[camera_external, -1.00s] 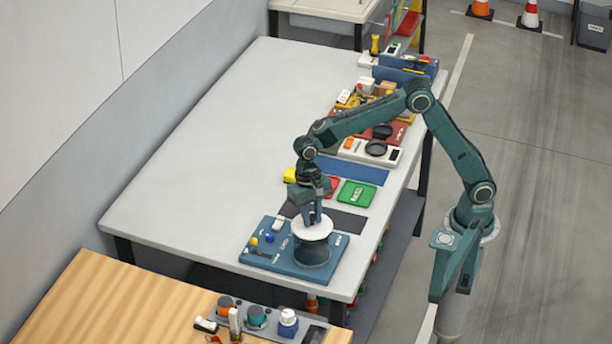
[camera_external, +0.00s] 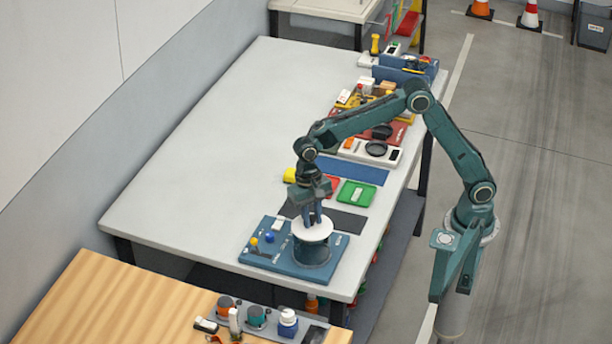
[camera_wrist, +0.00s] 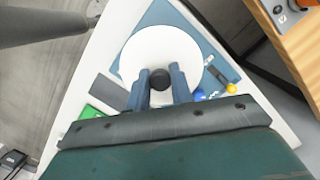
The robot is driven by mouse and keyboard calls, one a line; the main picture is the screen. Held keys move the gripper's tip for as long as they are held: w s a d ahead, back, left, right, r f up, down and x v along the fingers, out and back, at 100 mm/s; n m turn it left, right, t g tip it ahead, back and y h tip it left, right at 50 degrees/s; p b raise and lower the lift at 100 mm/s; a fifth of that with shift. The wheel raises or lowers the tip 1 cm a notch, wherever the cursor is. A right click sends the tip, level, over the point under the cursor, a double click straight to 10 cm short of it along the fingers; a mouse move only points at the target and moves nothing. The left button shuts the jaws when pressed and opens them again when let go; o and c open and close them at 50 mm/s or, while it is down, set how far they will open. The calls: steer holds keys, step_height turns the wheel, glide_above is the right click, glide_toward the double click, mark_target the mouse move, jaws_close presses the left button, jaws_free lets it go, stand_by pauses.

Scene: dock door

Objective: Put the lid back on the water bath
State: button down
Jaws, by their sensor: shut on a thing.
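The round white lid (camera_external: 313,231) lies level over the mouth of the dark water bath (camera_external: 312,254), near the table's front corner. The lid looks on or just above the rim; I cannot tell if it is fully seated. In the wrist view the white lid (camera_wrist: 182,50) hides the bath. My gripper (camera_external: 312,217) is above the lid, fingers pointing down. In the wrist view my gripper (camera_wrist: 160,75) has its blue fingers on either side of the lid's black knob (camera_wrist: 160,80) and is shut on it.
The bath stands on a blue panel (camera_external: 270,262) with small yellow and blue knobs. A green tray (camera_external: 356,194) and a dark mat (camera_external: 346,221) lie behind. Several tools line the table's right side. The table's left part (camera_external: 210,150) is clear.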

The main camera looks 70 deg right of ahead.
stand_by(0.4)
steer(key=c, duration=0.7)
jaws_free()
steer(key=shift+r, duration=0.2)
steer(key=shift+r, duration=3.3)
jaws_close()
